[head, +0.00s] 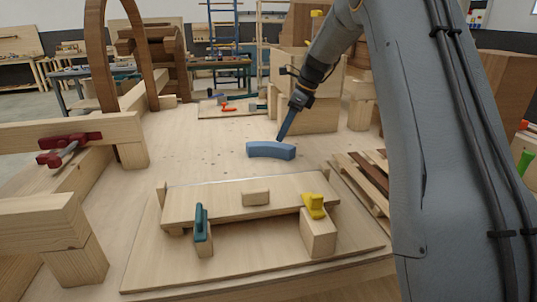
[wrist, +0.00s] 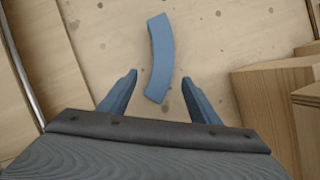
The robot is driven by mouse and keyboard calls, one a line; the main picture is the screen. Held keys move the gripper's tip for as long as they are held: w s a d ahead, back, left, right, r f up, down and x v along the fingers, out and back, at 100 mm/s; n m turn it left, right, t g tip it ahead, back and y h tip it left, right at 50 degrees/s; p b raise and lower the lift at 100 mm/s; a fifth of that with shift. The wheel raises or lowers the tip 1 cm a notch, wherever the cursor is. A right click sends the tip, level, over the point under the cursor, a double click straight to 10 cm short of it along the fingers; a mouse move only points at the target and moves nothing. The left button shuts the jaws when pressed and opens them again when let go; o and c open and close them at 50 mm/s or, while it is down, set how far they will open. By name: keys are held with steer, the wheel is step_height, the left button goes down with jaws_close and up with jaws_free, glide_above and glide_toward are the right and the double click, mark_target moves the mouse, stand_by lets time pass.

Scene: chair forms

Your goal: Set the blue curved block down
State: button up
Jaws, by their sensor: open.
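The blue curved block (head: 270,150) lies on the wooden workbench top, near the middle of the head view. In the wrist view the blue curved block (wrist: 160,58) lies lengthwise ahead of my gripper, its near end between the fingertips. My gripper (wrist: 157,82) is open, with a gap between each blue finger and the block. In the head view my gripper (head: 281,138) reaches down at the block's back right side. That view does not show clearly whether the fingers touch the block.
A raised board (head: 230,203) with a small wooden block, a teal-handled tool (head: 201,222) and a yellow piece (head: 314,205) stands in front. Wooden blocks (head: 308,105) stand behind my gripper. Dark strips (head: 362,178) lie to the right.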

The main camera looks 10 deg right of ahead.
mark_target(276, 144)
steer(key=x, duration=0.2)
steer(key=p+x, duration=0.1)
steer(key=x, duration=0.2)
steer(key=p+x, duration=0.1)
steer(key=x, duration=0.2)
steer(key=shift+w, duration=0.25)
steer(key=shift+c, duration=0.3)
steer(key=shift+r, duration=0.1)
steer(key=c, duration=1.3)
